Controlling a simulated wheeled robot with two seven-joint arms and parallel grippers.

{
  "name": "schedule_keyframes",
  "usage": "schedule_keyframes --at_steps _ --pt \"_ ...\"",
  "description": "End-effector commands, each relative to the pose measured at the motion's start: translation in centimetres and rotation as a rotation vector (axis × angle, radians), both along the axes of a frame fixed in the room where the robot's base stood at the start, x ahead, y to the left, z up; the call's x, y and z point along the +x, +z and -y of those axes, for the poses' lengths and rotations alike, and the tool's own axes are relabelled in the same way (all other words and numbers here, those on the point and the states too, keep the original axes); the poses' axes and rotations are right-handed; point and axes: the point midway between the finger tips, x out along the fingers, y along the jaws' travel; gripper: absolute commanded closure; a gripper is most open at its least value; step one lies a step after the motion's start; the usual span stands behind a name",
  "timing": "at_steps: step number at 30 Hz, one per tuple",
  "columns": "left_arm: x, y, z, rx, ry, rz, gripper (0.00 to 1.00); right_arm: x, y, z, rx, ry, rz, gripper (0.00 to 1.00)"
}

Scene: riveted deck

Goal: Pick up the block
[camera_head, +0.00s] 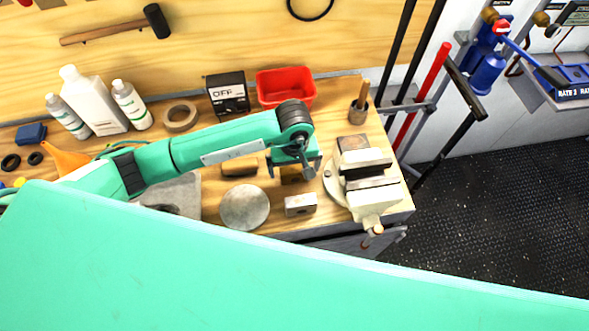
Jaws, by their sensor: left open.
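My left gripper (294,172) hangs over the wooden workbench, pointing down, its jaws apart. A small brownish-yellow block (290,175) shows below and between the fingers, partly hidden by the gripper. I cannot tell whether the fingers touch it. A grey metal block (300,204) with a hole lies just in front of the gripper. A brown wooden block (240,167) lies to its left. The task does not say which block is meant. My right gripper is not in view.
A bench vise (366,182) stands close to the right of the gripper. A round metal disc (245,207) lies at the front left. A red bin (286,86), a black box (228,93), a tape roll (180,116) and white bottles (94,99) line the back.

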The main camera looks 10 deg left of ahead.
Motion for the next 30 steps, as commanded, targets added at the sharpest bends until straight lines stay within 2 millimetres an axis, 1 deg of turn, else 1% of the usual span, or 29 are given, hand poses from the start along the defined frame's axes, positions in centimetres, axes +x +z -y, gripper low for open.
schedule_keyframes --at_steps 1,4,7,10,15,17,18,20,21,23,24,25,30 --pt "0.0 -0.2 0.0 0.001 0.002 -0.006 0.02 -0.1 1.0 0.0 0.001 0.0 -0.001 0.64" --pt "0.0 -1.7 0.1 0.0 0.002 -0.004 0.02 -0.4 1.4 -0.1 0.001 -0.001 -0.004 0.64" --pt "0.1 -2.6 0.0 0.0 0.001 -0.002 0.02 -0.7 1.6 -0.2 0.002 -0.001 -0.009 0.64" --pt "0.1 -2.9 0.0 0.001 0.0 0.0 0.02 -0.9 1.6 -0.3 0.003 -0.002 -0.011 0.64" --pt "0.1 -3.0 0.0 0.0 0.0 0.0 0.02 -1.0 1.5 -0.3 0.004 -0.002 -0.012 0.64" --pt "0.1 -3.0 0.0 0.0 0.0 0.0 0.12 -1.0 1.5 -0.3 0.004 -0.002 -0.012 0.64" --pt "0.1 -2.9 0.0 0.0 0.0 0.0 0.19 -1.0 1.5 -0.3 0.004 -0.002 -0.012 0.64" --pt "0.1 -2.9 0.0 0.0 0.0 0.0 0.31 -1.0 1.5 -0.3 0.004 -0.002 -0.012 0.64" --pt "0.1 -2.9 0.0 0.0 0.0 0.0 0.39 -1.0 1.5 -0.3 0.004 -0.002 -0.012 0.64" --pt "0.1 -2.9 0.0 0.0 0.0 0.0 0.51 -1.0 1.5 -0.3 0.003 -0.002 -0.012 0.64" --pt "0.1 -2.9 0.0 0.0 0.0 0.0 0.59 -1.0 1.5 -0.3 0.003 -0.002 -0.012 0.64" --pt "0.1 -2.9 0.0 0.0 0.0 0.0 0.64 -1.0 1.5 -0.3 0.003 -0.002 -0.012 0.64" --pt "0.2 -2.8 0.0 -0.001 0.0 0.001 0.64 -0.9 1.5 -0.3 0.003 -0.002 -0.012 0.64"
